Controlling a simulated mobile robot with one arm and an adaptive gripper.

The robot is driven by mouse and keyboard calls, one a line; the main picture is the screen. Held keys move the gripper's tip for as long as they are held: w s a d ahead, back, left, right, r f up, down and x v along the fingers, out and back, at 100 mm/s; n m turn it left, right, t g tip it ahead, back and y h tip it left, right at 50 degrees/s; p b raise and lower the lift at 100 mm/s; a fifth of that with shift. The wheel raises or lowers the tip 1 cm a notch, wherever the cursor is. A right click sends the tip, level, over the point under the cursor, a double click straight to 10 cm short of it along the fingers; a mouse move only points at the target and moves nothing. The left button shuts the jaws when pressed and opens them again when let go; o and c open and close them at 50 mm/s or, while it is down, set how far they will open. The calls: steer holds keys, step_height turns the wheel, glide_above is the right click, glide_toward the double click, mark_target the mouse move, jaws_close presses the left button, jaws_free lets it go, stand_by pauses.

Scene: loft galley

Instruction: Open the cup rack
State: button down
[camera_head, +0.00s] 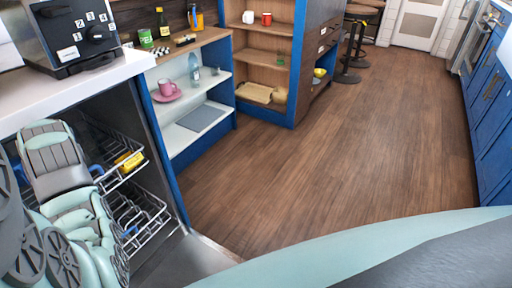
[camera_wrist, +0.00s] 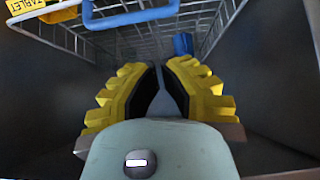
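The dishwasher stands open at the left in the head view, with a wire upper rack (camera_head: 101,143) inside. The rack also shows in the wrist view (camera_wrist: 112,42). A blue handle bar (camera_wrist: 130,18) runs along its near edge, beside a yellow box marked TABLET (camera_wrist: 27,6). That box also sits on the rack in the head view (camera_head: 130,162). My gripper (camera_wrist: 160,68) has yellow fingers with black pads. Its tips come together below the blue handle in the picture, apart from it, with nothing seen between them. In the head view my arm hides the gripper.
A lower wire rack (camera_head: 140,218) sits under the upper one. A toaster-like appliance (camera_head: 72,32) stands on the counter above. Open shelves (camera_head: 192,135) hold a pink cup (camera_head: 167,88) and a bottle. The wooden floor (camera_head: 330,150) to the right is clear.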

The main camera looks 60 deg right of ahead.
steer(key=b+x, duration=0.1)
steer(key=x, duration=0.8)
steer(key=shift+f, duration=0.35)
steer(key=shift+s, duration=0.1)
stand_by(0.3)
